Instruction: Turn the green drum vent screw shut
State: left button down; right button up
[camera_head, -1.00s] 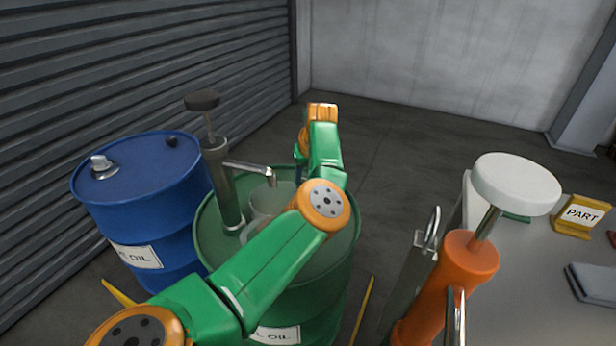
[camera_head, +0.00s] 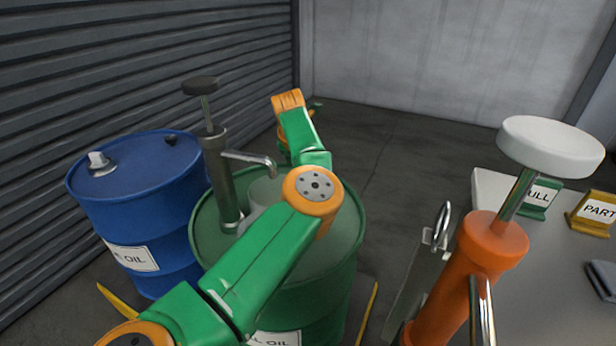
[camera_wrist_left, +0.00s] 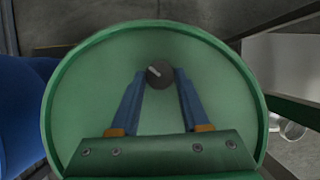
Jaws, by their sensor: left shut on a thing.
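The green drum (camera_head: 335,265) stands in the middle of the head view. In the head view my green and orange left arm reaches over the drum and hides the screw and the fingers. My right gripper is not in view.
A blue drum (camera_head: 140,205) stands left. An orange pump (camera_head: 470,270) with a white knob stands right, before a grey table (camera_head: 540,265) with signs.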

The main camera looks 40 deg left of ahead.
pick_arm(q)
jog(key=shift+m, duration=0.4)
jog(key=shift+c, duration=1.9)
grip_release()
jog(key=a+v, duration=0.1)
jog(key=v, duration=0.6)
jog(key=shift+d, duration=0.35)
